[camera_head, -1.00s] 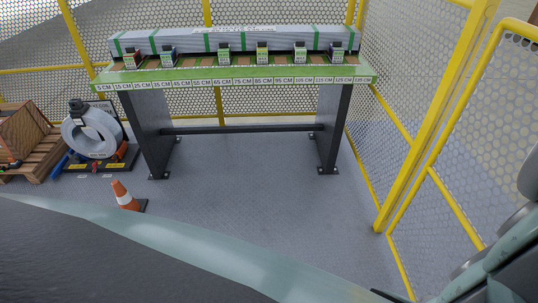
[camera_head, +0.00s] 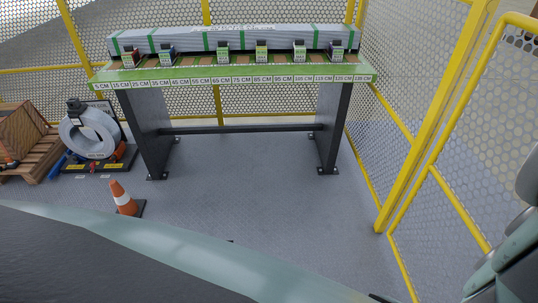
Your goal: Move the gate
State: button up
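A yellow-framed mesh panel with a rounded top corner (camera_head: 428,178) stands at the right, beside a thick yellow post (camera_head: 440,110). It may be the gate; I cannot tell for sure, and no hinge or latch is clear. Its right part runs out of the picture and is partly hidden behind my own parts at the right edge. My gripper is not recognisable in this view. Grey-green and dark parts of my own body cover the bottom and the lower right.
A green-edged measuring bench (camera_head: 235,75) stands at the back against yellow mesh fencing, with long wrapped stock (camera_head: 280,39) on it. A traffic cone (camera_head: 122,198), a grey coil (camera_head: 90,135) and a wooden pallet (camera_head: 30,160) are at the left. The middle floor is clear.

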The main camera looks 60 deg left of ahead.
jog(key=shift+w, duration=0.15)
grip_shut()
dwell(0.4)
